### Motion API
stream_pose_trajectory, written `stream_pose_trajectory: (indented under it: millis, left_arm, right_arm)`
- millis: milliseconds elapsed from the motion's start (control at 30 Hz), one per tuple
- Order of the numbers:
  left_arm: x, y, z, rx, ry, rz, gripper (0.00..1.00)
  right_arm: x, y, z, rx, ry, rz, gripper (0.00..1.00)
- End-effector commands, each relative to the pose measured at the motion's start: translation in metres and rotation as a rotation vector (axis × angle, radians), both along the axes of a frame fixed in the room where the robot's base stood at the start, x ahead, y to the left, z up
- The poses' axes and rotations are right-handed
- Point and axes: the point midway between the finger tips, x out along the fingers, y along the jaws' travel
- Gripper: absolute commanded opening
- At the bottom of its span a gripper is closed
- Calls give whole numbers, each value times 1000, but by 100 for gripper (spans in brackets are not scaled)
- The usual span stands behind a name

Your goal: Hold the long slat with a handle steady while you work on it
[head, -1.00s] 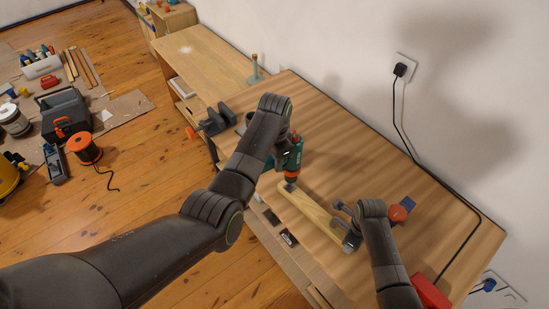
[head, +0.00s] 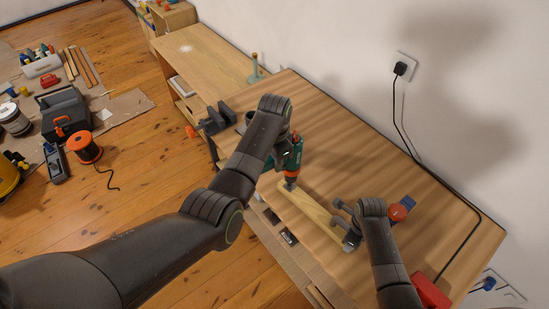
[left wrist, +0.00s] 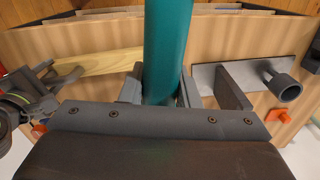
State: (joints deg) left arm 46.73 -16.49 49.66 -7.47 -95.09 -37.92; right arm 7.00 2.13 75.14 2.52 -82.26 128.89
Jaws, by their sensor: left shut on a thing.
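The long pale wooden slat (head: 312,213) lies on the workbench, slanting toward its front edge; it also shows in the left wrist view (left wrist: 105,60). I cannot make out a handle on it. My left gripper (left wrist: 160,92) is shut on the green drill (head: 293,158), whose green body (left wrist: 167,45) stands between the fingers. The drill points down, its tip at the slat's far end; whether they touch is unclear. My right gripper (head: 346,224) is at the slat's near end, with fingers on both sides of it, and appears closed on it. My left forearm hides part of the bench.
A grey vise (head: 216,119) sits at the bench's far left corner. A red-and-blue object (head: 399,211) lies beyond my right gripper, and a red box (head: 431,291) at the right. A black cable (head: 399,125) hangs from the wall socket. The bench middle is clear.

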Motion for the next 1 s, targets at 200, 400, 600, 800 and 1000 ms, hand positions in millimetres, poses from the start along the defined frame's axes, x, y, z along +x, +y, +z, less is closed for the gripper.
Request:
stream_pose_trajectory:
  millis: [200,400,600,800,1000]
  left_arm:
    - [2,-2,7,-5,-10,-2,2]
    - [3,-2,20,-3,-10,-2,2]
    - [2,-2,33,-4,-9,-2,2]
    - [2,-2,46,-3,-9,-2,2]
    - [2,-1,59,-3,-7,-2,2]
  right_arm:
    - [0,1,0,2,1,4,11]
    - [0,1,0,1,2,2,11]
    - [0,0,0,1,1,2,11]
    - [0,0,0,1,1,1,11]
    - [0,0,0,1,1,1,11]
